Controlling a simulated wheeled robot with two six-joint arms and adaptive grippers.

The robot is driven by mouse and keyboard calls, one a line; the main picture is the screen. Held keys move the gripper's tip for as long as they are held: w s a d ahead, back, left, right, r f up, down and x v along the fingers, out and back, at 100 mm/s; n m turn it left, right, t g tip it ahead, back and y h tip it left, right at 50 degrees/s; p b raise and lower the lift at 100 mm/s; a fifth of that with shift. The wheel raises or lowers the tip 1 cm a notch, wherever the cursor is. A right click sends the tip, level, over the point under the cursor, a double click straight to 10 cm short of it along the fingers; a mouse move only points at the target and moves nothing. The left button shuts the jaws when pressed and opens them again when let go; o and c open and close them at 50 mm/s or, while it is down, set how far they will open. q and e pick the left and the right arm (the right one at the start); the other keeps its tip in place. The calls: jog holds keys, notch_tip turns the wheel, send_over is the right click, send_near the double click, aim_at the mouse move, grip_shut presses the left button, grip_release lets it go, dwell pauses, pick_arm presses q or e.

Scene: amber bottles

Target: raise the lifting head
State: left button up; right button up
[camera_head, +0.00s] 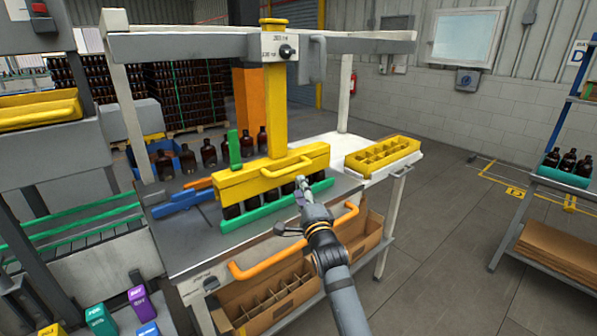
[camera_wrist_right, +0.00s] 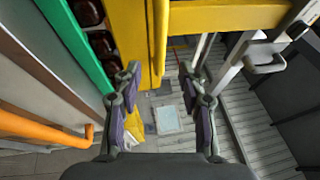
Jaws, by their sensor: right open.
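The lifting head (camera_head: 262,178) is a long yellow box with a yellow handle (camera_head: 287,166) on its front, hung from a yellow post (camera_head: 274,105) under a grey beam. It sits low, over a row of dark amber bottles (camera_head: 257,202) behind a green rail (camera_head: 272,209). My right gripper (camera_head: 302,188) is open at the front of the head, below and right of the handle. In the right wrist view the yellow handle (camera_wrist_right: 159,40) shows between the two fingers; I cannot tell whether they surround it. My left gripper is not in view.
An orange bar (camera_head: 295,242) runs along the table's front edge, near my right arm. A yellow divided crate (camera_head: 382,155) stands on the white side table. Loose bottles (camera_head: 209,154) stand behind the head. A cardboard box with dividers (camera_head: 270,297) sits below.

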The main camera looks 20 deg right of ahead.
aim_at(293, 171)
jog(key=w, duration=0.3)
jog(key=w+r+p, duration=0.1)
jog(key=w, duration=0.3)
jog(key=w+p, duration=0.1)
jog(key=w, duration=0.2)
jog(key=shift+w+d+r, duration=0.15)
jog(key=shift+d+r, duration=0.2)
jog(key=shift+c, duration=0.4)
grip_shut()
